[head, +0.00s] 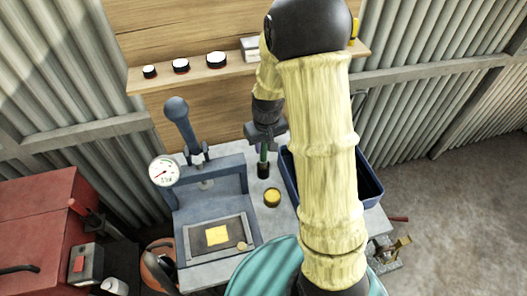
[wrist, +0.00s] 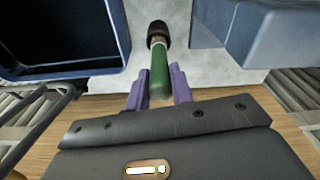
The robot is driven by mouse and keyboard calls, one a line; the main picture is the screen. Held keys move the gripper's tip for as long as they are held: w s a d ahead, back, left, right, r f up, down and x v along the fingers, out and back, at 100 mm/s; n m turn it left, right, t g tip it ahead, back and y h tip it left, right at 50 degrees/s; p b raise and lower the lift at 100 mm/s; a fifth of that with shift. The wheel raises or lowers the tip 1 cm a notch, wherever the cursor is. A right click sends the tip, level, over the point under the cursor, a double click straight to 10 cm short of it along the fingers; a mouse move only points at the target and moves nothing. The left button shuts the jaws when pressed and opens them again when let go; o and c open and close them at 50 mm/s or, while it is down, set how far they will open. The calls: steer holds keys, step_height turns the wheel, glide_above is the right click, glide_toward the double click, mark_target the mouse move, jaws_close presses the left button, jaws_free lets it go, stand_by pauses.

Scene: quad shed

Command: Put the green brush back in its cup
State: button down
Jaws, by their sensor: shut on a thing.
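My gripper (head: 265,140) is over the grey bench, between the blue press and the blue bin. In the wrist view its purple fingers (wrist: 157,88) are shut on the green brush (wrist: 159,72). The brush (head: 263,154) points down from the fingers in the head view. At its far end is a dark round piece (head: 263,170), also in the wrist view (wrist: 157,34), with a pale band showing where it meets the green handle. I cannot tell whether this dark piece is the cup around the brush's end or the brush's own head.
A blue press with a gauge (head: 164,171) stands left of the gripper. A yellow-topped round pot (head: 272,197) is on the bench in front. A blue bin (head: 371,186) is at right, partly behind my arm. A wooden shelf (head: 200,74) with small jars runs behind.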

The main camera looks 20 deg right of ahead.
mark_target(263, 152)
steer(key=shift+f, duration=0.1)
steer(key=shift+f, duration=1.75)
steer(key=shift+f, duration=0.15)
steer(key=c, duration=1.2)
jaws_free()
step_height(263, 152, up, 12)
steer(key=s, duration=0.1)
steer(key=shift+s+d, duration=0.15)
steer(key=shift+s, duration=0.05)
